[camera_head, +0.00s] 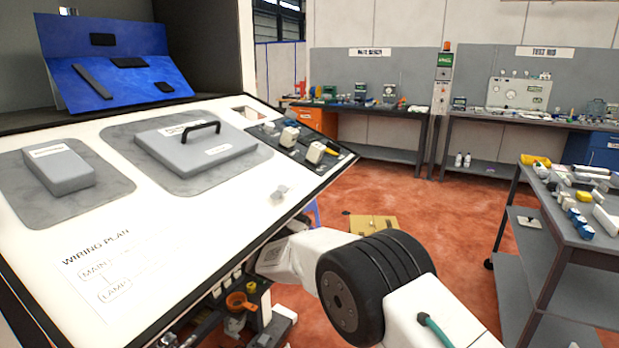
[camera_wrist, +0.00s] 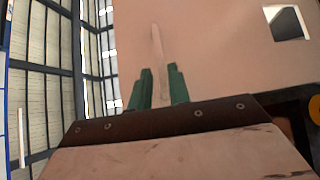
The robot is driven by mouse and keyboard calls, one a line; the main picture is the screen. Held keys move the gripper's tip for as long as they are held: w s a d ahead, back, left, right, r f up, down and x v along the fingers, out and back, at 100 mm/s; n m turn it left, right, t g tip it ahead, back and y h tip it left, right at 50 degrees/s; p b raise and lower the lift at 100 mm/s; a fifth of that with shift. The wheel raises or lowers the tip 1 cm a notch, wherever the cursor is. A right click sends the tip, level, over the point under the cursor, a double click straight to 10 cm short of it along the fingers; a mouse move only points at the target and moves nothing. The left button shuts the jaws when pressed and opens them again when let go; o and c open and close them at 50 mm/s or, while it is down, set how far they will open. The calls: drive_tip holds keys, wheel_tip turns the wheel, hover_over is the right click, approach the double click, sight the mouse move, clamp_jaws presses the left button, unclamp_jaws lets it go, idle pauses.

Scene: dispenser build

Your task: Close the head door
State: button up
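A large white panel (camera_head: 230,203) with a black rim, which looks like the head door, lies swung down and slanted out from the cabinet (camera_head: 205,50). It carries a printed wiring plan (camera_head: 110,262). In the wrist view a broad beige surface (camera_wrist: 215,55) with a square hole looks like the door's outer side. My gripper (camera_wrist: 162,80) has two green fingers pointing at this surface, with a gap between them. A pale streak shows in the gap; I cannot tell what it is. I cannot tell whether the fingertips touch the surface. The head view hides my gripper behind the panel.
Grey covers (camera_head: 198,142) and small connectors (camera_head: 290,138) sit on the panel. A blue plate (camera_head: 118,70) leans inside the cabinet. A parts trolley (camera_head: 560,225) stands at right, benches (camera_head: 370,108) at the back. Red floor between is mostly clear except a yellowish box (camera_head: 373,224).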

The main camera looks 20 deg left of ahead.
drive_tip(key=x, duration=0.5)
clamp_jaws()
drive_tip(key=shift+r+y, duration=0.1)
drive_tip(key=shift+y, duration=0.2)
